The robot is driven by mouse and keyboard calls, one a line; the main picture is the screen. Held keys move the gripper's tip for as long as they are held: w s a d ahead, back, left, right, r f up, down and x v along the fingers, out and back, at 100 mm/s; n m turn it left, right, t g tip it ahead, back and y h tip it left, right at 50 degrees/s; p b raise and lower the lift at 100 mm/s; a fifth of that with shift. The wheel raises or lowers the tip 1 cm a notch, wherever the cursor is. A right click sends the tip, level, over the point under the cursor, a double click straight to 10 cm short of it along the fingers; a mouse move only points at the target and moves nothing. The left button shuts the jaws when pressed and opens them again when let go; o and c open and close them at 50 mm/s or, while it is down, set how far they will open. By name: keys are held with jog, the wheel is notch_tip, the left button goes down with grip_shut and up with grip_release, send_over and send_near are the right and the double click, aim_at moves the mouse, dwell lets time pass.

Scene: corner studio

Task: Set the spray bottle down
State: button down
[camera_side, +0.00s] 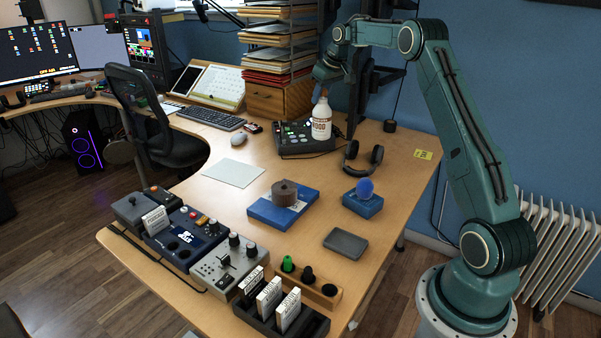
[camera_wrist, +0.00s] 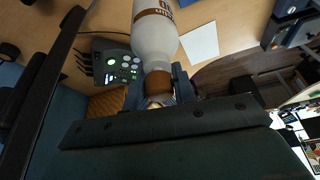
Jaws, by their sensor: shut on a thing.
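The spray bottle (camera_side: 321,122) is white with a brown label band and stands upright in the side view, over or just in front of a dark device with lit buttons. I cannot tell whether its base touches anything. My gripper (camera_side: 323,88) is shut on its top from above. In the wrist view the bottle (camera_wrist: 154,38) shows its white body and brown neck, with the neck between my gripper's fingers (camera_wrist: 158,95). The bottle's base is cut off at the top of that view.
The device with lit buttons (camera_side: 291,140) sits by the bottle. Headphones (camera_side: 363,160) lie to the right. A white sheet (camera_side: 233,172), a blue box with a brown roll (camera_side: 285,194) and a blue ball on a blue block (camera_side: 364,188) are nearer. Paper trays (camera_side: 277,55) stand behind.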

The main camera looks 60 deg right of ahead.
aim_at(322, 118)
jog(key=shift+d+r+m, duration=0.1)
jog(key=shift+d+m, duration=0.5)
jog(key=shift+d, duration=0.5)
notch_tip(322, 118, down, 16)
jog(key=shift+f, duration=2.1)
jog(key=c, duration=1.1)
grip_release()
jog(key=shift+f, duration=0.1)
jog(key=shift+c, duration=0.2)
jog(key=v, duration=1.2)
jog(key=shift+a, duration=0.3)
